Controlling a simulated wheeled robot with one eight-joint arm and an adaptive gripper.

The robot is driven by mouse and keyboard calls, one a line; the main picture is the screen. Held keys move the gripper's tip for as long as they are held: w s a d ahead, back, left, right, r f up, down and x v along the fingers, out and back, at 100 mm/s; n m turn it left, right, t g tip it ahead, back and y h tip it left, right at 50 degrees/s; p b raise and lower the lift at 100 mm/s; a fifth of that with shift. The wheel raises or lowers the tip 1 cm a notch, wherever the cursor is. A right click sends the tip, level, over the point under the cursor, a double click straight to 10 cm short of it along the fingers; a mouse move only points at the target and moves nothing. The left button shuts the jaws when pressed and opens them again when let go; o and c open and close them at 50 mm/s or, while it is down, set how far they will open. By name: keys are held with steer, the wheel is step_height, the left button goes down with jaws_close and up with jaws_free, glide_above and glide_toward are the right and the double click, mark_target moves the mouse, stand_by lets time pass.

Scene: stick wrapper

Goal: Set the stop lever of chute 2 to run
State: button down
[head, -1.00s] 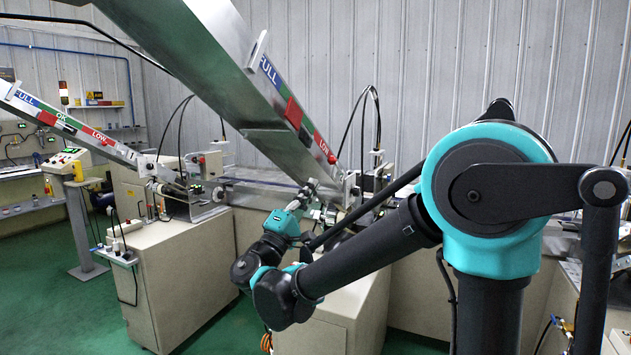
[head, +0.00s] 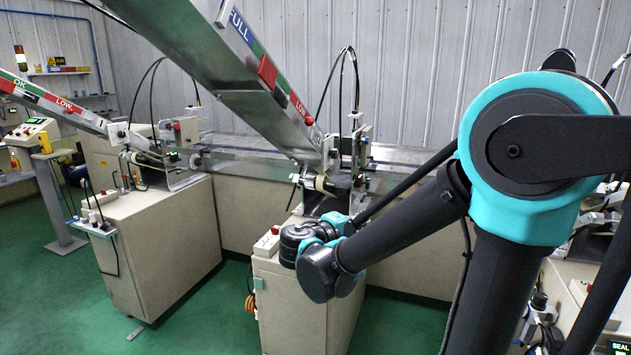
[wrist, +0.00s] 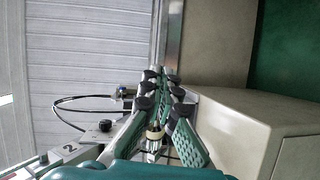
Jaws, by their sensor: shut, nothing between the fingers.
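Chute 2 (head: 222,82) is the large sloping metal chute in the middle of the head view. Its side strip reads FULL and LOW. A plate marked 2 (wrist: 68,149) shows in the wrist view. A thin dark lever (head: 294,192), perhaps the stop lever, stands beside a cream roller at the chute's foot; its setting cannot be told. My gripper (wrist: 162,76) is shut and empty, its fingertips together above the cream roller (wrist: 154,132) in the picture. Contact with any lever cannot be made out. In the head view my wrist hides the fingers.
A cabinet (head: 270,300) with a small button box (head: 267,243) stands below chute 2. A second chute (head: 60,103) and its cabinet (head: 165,240) are at the left. Black cables (head: 335,80) loop above the feeder. Green floor lies open between the cabinets.

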steer(key=s+d+f+m+g+y, duration=0.25)
steer(key=s+d+f, duration=0.2)
steer(key=f, duration=0.35)
steer(key=s+d+f+m+g+y, duration=0.1)
steer(key=s+d+f+g+y, duration=0.1)
steer(key=s+d+f+g, duration=0.35)
steer(key=s+a+f+m+y, duration=0.3)
steer(key=s+f+m+y, duration=0.2)
steer(key=s+f+y, duration=0.2)
steer(key=shift+s+a+f, duration=0.15)
steer(key=shift+s+f, duration=0.2)
steer(key=shift+f, duration=1.05)
